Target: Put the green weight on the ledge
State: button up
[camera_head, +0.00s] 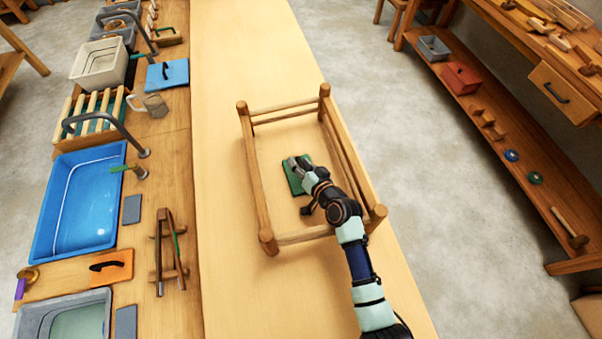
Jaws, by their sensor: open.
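The green weight (293,184) is a flat green block lying on the pale bench, inside the wooden stool frame (248,158). My gripper (295,163) is over the weight and hides much of its top, including any handle. The gripper is open; I cannot tell whether its fingers touch the weight or straddle a part of it. My arm reaches in from the lower right across the frame's near rail. The wooden strip beside the basins (160,133) may be the ledge; no label shows which surface it is.
A blue weight (178,72) and an orange weight (117,271) with dark handles lie on the left strip. A blue basin (42,225), a mug (155,105) and a small wooden rack (160,255) are there too. The stool's posts and rails surround my gripper. The bench beyond is clear.

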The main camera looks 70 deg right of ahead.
aim_at(300, 164)
grip_shut()
dwell(0.3)
dwell(0.3)
notch_tip(300, 164, up, 20)
jog(key=p, duration=0.6)
jog(key=shift+a, duration=0.1)
